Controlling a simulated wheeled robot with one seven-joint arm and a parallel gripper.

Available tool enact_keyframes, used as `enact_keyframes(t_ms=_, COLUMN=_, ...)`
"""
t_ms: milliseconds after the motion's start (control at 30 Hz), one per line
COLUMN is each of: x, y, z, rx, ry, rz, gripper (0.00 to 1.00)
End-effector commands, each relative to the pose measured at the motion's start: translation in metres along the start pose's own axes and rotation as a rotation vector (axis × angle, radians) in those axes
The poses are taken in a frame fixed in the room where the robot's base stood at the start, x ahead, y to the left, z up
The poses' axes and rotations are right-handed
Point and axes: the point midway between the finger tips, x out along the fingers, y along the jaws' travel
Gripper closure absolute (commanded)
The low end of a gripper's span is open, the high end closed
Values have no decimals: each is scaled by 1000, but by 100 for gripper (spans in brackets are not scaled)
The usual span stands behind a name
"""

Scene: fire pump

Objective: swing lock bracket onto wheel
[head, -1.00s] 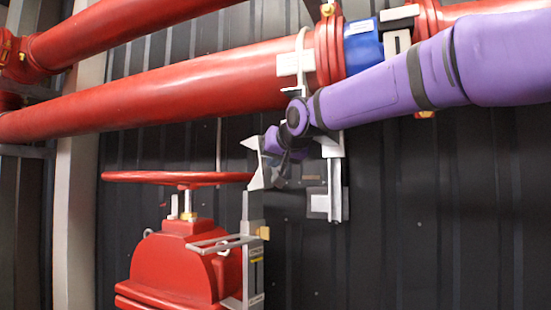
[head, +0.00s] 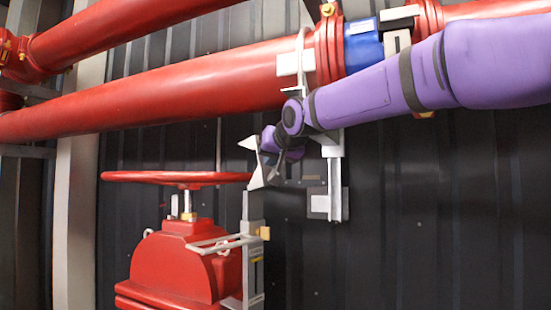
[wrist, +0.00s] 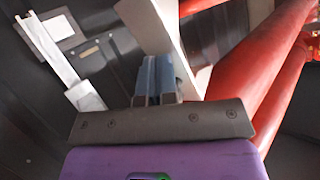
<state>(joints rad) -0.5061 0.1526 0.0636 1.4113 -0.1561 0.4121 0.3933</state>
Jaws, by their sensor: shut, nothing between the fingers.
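The red handwheel (head: 175,177) lies flat on top of the red valve body (head: 175,262) at the lower left of the head view. The grey lock bracket (head: 252,245) stands upright beside the valve's right side, its top near the wheel's right rim. A brass-coloured piece (head: 264,232) sits on its side. My gripper (head: 260,170) is just above the bracket's top and right of the wheel rim. Its fingers (wrist: 157,75) are shut with nothing between them in the wrist view. I cannot tell whether they touch the bracket.
A large red pipe (head: 160,95) runs behind and above the wheel. It also shows at the right of the wrist view (wrist: 240,90). A grey wall support (head: 335,185) stands right of my gripper. The dark corrugated wall (head: 400,200) is behind.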

Motion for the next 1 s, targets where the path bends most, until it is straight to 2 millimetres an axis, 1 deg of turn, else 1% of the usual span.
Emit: enact_keyframes(t_ms=1000, x=7, y=-5, z=-5, rx=1, ry=1, rz=0, gripper=100)
